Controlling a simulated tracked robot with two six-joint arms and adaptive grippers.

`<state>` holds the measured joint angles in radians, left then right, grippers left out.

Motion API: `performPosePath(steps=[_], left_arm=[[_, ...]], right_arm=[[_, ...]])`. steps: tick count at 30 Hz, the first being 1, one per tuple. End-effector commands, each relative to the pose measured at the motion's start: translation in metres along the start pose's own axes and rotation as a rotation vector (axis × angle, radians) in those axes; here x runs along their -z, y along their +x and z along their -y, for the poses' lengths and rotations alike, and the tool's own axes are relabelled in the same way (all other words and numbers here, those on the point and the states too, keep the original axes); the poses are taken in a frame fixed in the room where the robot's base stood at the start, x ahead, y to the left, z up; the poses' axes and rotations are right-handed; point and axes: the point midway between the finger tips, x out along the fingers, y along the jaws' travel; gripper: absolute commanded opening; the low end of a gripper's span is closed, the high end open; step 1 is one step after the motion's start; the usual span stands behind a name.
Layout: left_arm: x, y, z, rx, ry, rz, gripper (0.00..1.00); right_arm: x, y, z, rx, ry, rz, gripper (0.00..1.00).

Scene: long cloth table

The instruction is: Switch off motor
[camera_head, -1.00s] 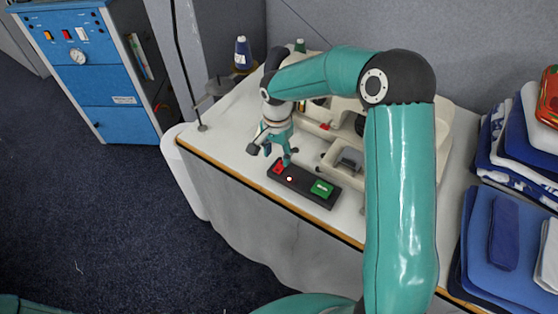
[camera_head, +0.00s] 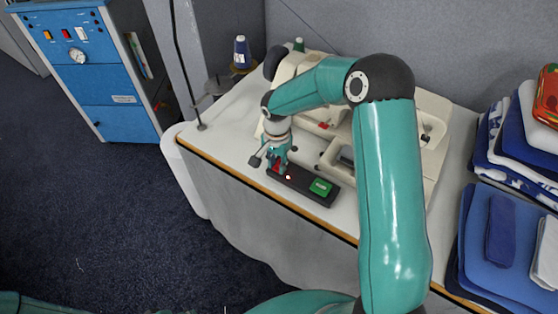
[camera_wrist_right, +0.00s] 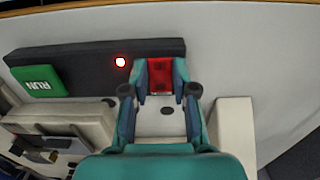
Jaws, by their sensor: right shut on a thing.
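A dark switch box (camera_head: 300,185) lies on the front edge of the white table. It has a green RUN button (camera_head: 321,187) at its right end, and the RUN lettering shows in the right wrist view (camera_wrist_right: 40,82). A small red light (camera_wrist_right: 120,62) glows near the box's middle. At the other end is a red button (camera_wrist_right: 160,74), mostly hidden by my gripper in the head view. My right gripper (camera_head: 277,165) is down at that end. In the right wrist view its fingers (camera_wrist_right: 160,88) are shut on the red button, one on each side. My left gripper is not in view.
A cream sewing machine (camera_head: 435,125) stands behind the box. A blue thread spool (camera_head: 241,52) stands at the back left. Folded cloths (camera_head: 510,230) are stacked at the right. A blue cabinet (camera_head: 90,70) stands on the floor at the left.

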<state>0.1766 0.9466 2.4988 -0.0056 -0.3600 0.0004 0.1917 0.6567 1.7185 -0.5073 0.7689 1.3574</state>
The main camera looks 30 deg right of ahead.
Motion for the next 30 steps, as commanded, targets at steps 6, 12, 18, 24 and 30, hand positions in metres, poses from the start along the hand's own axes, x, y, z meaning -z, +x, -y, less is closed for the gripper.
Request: performPosePath(steps=[6,12,18,24,30], left_arm=[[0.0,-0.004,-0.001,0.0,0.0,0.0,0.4],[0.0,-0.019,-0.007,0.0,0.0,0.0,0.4],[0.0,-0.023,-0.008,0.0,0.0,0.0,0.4],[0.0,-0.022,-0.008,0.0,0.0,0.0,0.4],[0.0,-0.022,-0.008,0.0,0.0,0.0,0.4]], right_arm=[[0.001,-0.003,0.004,0.008,0.001,0.015,0.0],[0.005,-0.005,0.004,0.007,0.007,0.136,0.0],[0.008,-0.004,0.006,0.013,0.001,0.243,0.0],[0.008,-0.005,0.007,0.017,-0.002,0.253,0.0],[0.007,-0.005,0.007,0.017,-0.002,0.252,0.42]])
